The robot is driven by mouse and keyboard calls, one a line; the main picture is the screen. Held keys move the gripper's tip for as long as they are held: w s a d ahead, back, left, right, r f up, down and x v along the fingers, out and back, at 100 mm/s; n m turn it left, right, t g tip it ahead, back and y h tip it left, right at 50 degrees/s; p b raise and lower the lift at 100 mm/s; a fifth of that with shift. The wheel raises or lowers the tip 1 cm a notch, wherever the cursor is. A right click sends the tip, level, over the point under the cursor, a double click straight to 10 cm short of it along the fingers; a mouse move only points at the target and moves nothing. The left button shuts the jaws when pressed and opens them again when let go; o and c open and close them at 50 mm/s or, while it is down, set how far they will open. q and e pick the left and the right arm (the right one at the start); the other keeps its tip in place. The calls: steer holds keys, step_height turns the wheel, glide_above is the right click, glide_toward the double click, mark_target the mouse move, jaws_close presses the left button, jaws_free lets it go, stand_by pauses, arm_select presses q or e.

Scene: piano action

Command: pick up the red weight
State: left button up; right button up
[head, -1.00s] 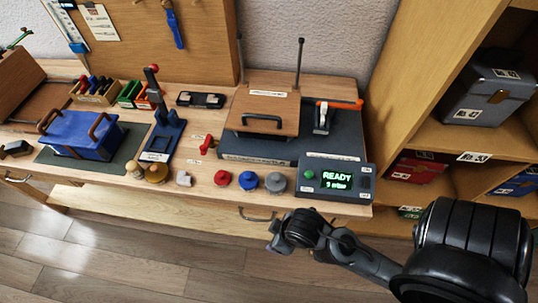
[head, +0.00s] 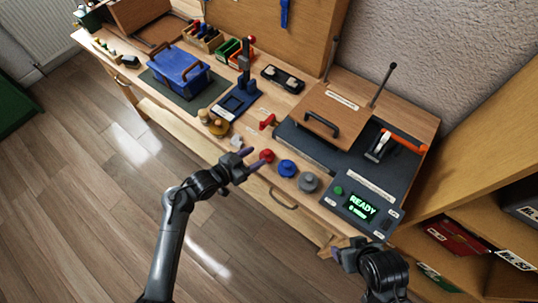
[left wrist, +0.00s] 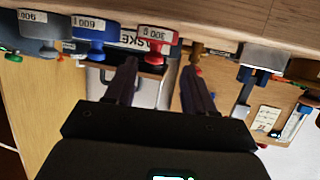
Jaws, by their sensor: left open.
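The red weight (head: 267,155) stands at the front edge of the wooden bench, to the left of the blue weight (head: 287,168). In the left wrist view the red weight (left wrist: 155,38) carries a "300 g" label and shows just beyond the fingertips. My left gripper (head: 252,163) is open and empty, just to the left of and in front of the red weight, with a small gap. The left wrist view shows its two fingers (left wrist: 160,72) apart. My right gripper (head: 350,252) is low at the lower right, and its jaws are unclear.
A grey weight (head: 308,182) stands right of the blue one, then a box with a "READY" display (head: 360,206). A small pale block (head: 237,142) lies left of the red weight. A red-handled part (head: 267,122) lies behind. A drawer handle (head: 283,199) is below the edge.

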mark_target(265, 153)
arm_select(q)
steer(key=shift+s+d+b+x, duration=0.15)
steer(key=shift+b+x, duration=0.1)
steer(key=shift+x, duration=1.2)
steer(key=shift+s+d+b+x, duration=0.15)
steer(key=shift+b+x, duration=0.1)
steer(key=shift+x, duration=1.2)
steer(key=shift+r, duration=0.2)
jaws_close()
